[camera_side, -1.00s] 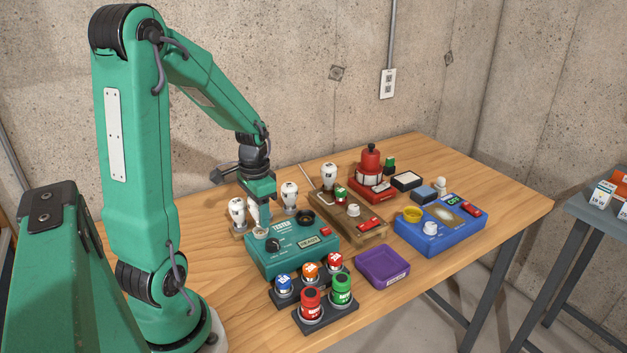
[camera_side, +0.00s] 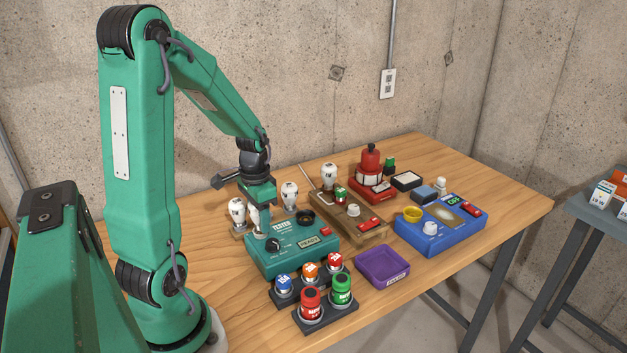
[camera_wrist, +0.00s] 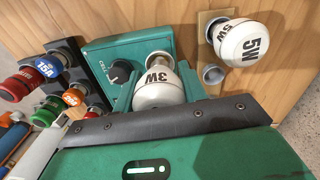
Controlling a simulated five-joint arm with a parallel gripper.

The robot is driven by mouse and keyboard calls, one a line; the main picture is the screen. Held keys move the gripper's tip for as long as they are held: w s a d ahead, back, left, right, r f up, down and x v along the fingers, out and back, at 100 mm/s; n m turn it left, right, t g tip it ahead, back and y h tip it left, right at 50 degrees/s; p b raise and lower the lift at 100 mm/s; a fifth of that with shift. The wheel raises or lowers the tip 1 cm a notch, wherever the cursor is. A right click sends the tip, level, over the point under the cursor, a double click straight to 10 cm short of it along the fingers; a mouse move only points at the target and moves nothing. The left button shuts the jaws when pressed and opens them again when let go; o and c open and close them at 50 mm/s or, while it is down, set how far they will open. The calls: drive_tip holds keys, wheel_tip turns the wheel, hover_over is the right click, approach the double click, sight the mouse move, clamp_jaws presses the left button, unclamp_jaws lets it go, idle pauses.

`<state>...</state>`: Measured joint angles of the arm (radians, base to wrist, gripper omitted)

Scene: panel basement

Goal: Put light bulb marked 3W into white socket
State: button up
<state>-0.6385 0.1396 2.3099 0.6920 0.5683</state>
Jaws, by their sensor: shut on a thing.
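The bulb marked 3W (camera_wrist: 158,90) is white and rounded, with its lettering upside down in the wrist view. My gripper (camera_wrist: 157,92) is shut on it, with green fingers on both sides. In the side view my gripper (camera_side: 259,212) is behind the green tester's left end, with the white bulb (camera_side: 252,216) partly hidden by a finger. I cannot tell there how far the bulb is off the table. Two white fittings could be the white socket: one on the wooden board (camera_side: 353,211), one on the blue box (camera_side: 430,228). I cannot tell which.
The bulb marked 5W (camera_wrist: 242,42) stands on a tan holder beside an empty ring (camera_wrist: 213,74). The green tester (camera_side: 290,250) is close by. Bare wood lies at the table's right end.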

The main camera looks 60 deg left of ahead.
drive_tip(key=shift+f, duration=0.6)
idle(0.9)
drive_tip(key=o, duration=0.7)
drive_tip(key=shift+r, duration=0.1)
drive_tip(key=shift+r, duration=5.4)
drive_tip(key=s+d+r+t, duration=0.1)
drive_tip(key=d+r+t, duration=0.1)
drive_tip(key=d, duration=0.7)
drive_tip(key=s+d+r+t, duration=0.2)
drive_tip(key=d+r, duration=0.3)
drive_tip(key=d, duration=0.5)
drive_tip(key=shift+r+m+t, duration=0.15)
drive_tip(key=shift+m+t, duration=0.25)
drive_tip(key=shift+t, duration=0.4)
